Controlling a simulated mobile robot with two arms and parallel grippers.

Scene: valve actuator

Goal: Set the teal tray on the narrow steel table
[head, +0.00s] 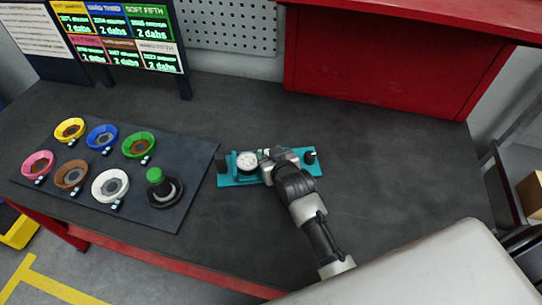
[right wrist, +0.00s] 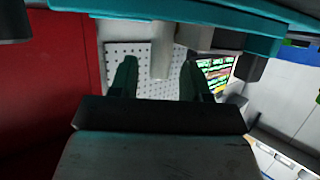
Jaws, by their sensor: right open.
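The teal tray (head: 229,181) lies on the dark workbench in the head view. It carries a white round gauge (head: 248,161), black end pieces and a grey metal part. My right gripper (head: 268,155) is at the middle of the tray, by the metal part, and hides some of it. In the right wrist view my right gripper (right wrist: 157,68) has its two fingers apart with a pale post visible between them. A teal strip of the tray (right wrist: 190,12) runs along the top. Contact cannot be told. My left gripper is not in view. I cannot identify the narrow steel table.
A dark panel (head: 140,205) with coloured rings and a green-topped button (head: 155,175) lies to the left on the workbench (head: 400,150). A red cabinet (head: 390,75) and a display board (head: 125,35) stand behind. The bench is clear right of the tray.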

